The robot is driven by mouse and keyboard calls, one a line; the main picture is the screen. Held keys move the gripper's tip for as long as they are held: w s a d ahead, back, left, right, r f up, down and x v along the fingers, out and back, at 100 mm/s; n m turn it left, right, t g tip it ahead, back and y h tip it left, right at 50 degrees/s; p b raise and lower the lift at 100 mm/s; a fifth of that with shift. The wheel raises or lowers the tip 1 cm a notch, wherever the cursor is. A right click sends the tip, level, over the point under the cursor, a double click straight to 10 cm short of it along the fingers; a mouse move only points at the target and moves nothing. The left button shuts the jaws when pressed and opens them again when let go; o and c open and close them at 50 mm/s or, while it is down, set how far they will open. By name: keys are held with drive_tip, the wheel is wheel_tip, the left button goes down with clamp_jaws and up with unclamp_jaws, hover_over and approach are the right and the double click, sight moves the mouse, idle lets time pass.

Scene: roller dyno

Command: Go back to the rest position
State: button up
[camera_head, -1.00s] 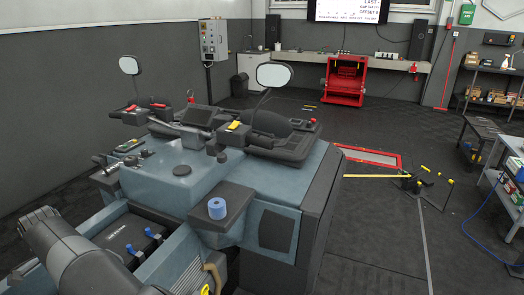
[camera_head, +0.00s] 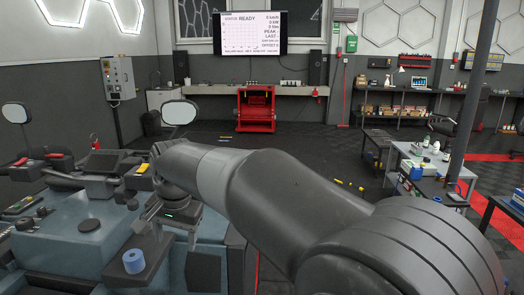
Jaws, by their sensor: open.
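My arm runs from the lower right corner to the left, and my gripper (camera_head: 172,238) hangs from its end, pointing down. The two fingers look apart, with nothing seen between them; the tips are hard to make out against the vehicle. The gripper shows in front of the blue-grey vehicle (camera_head: 62,247), which has handlebars, dark controls and two mirrors (camera_head: 179,112). A blue ring-shaped roll (camera_head: 135,261) sits on a dark ledge of the vehicle, just left of and below the gripper. My arm hides part of the floor and the vehicle's right side.
A grey control box (camera_head: 118,78) hangs at left. At right are a work table (camera_head: 410,152) with bottles and a dark post (camera_head: 477,90). Mid-floor is mostly open.

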drive_tip(key=s+d+r+t, duration=0.1)
drive_tip(key=s+d, duration=0.1)
drive_tip(key=d, duration=1.1)
drive_tip(key=s+d+r+t, duration=0.1)
drive_tip(key=s+d, duration=0.2)
drive_tip(key=d, duration=0.9)
drive_tip(key=s+d+f+t+h, duration=0.1)
drive_tip(key=s+d+f, duration=0.2)
drive_tip(key=s+d, duration=0.3)
drive_tip(key=s+d+f+t+h, duration=0.1)
drive_tip(key=s+d+f, duration=0.3)
drive_tip(key=d, duration=0.4)
drive_tip(key=shift+s+n, duration=0.3)
drive_tip(key=shift+s, duration=0.6)
drive_tip(key=shift+d+f, duration=0.1)
drive_tip(key=shift+r, duration=0.6)
